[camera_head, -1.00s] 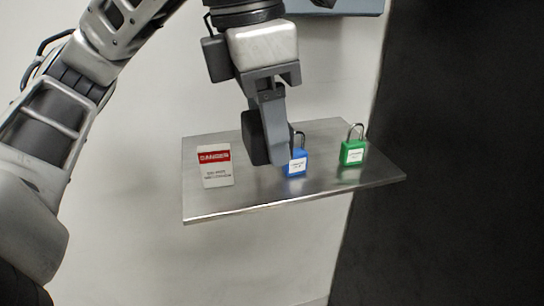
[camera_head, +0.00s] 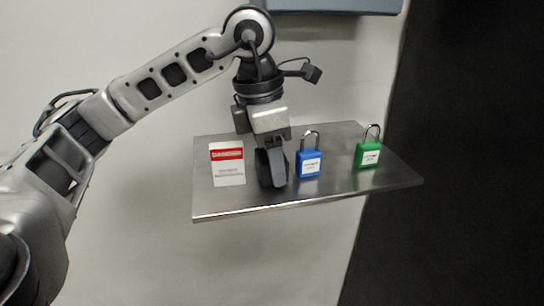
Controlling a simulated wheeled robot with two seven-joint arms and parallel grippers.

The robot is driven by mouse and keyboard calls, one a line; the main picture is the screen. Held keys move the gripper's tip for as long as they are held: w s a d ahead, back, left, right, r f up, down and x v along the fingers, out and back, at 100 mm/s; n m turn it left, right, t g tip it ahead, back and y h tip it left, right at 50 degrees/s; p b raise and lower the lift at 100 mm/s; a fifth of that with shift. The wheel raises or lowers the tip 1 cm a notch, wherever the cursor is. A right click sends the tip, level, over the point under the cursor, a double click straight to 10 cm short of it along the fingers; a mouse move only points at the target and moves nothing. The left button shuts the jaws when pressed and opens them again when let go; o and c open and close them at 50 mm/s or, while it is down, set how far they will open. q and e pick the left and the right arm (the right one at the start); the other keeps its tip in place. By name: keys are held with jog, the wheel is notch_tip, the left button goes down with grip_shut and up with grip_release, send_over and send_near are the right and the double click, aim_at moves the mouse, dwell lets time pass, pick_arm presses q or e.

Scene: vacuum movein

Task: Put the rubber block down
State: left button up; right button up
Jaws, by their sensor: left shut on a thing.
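The black rubber block (camera_head: 262,169) is between the fingers of my left gripper (camera_head: 272,172), which is shut on it and points down over the metal shelf (camera_head: 235,205). The grey finger hides part of the block. Its lower end is at or just above the shelf surface; I cannot tell whether it touches. The block is between the white and red danger tag (camera_head: 227,167) on its left and the blue padlock (camera_head: 309,163) on its right. My right gripper is out of view.
A green padlock (camera_head: 368,154) stands on the right part of the shelf. The shelf's front strip is bare. A grey-blue box edge (camera_head: 335,6) is above at the wall, and a dark panel (camera_head: 470,150) fills the right side.

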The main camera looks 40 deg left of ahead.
pick_arm(q)
jog(key=shift+f, duration=0.2)
jog(key=o, duration=1.1)
jog(key=shift+c, duration=0.2)
jog(key=shift+r, duration=0.15)
